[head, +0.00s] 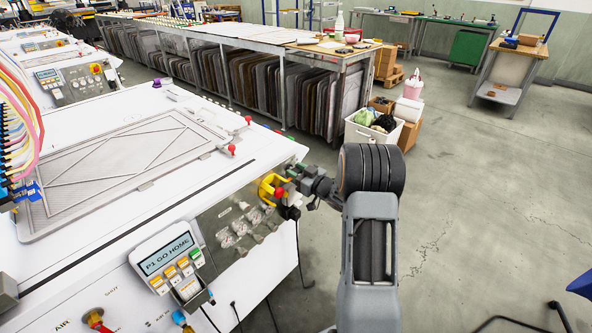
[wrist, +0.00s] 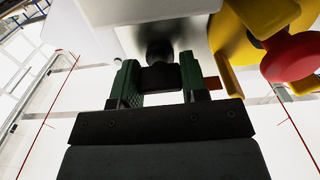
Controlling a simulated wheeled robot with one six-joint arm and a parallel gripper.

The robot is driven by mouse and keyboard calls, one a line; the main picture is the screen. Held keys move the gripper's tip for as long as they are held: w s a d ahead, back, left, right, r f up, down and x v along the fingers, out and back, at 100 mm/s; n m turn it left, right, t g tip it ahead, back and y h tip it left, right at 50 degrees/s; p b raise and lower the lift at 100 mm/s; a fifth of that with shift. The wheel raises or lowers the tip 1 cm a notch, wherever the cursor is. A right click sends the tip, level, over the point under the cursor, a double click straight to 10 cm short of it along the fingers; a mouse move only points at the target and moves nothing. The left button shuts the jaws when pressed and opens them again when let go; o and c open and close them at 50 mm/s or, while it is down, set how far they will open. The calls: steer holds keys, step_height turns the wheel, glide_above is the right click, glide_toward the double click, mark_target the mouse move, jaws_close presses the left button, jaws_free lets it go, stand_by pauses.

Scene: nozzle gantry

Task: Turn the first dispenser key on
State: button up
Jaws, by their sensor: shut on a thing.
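My gripper (head: 292,184) is at the front edge of the machine, by the right end of its control panel. In the wrist view its two green fingers (wrist: 159,72) are shut on a small black key (wrist: 159,77), with a round black part just beyond it against the pale panel face. Which way the key is turned cannot be told. In the head view the gripper hides the key. A yellow guard with a red button (wrist: 290,57) is close beside the right finger in the wrist view.
The grey panel (head: 238,222) carries several round gauges. A display box (head: 165,255) reading "P1 GO HOME" is to its left. A framed mesh screen (head: 120,165) lies on the white machine top. Cables hang below the edge.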

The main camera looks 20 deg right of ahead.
steer(key=shift+m, duration=0.3)
stand_by(0.4)
steer(key=o, duration=0.9)
steer(key=v, duration=1.3)
steer(key=shift+s+d+p, duration=0.2)
steer(key=shift+s+p, duration=0.2)
steer(key=shift+f, duration=0.1)
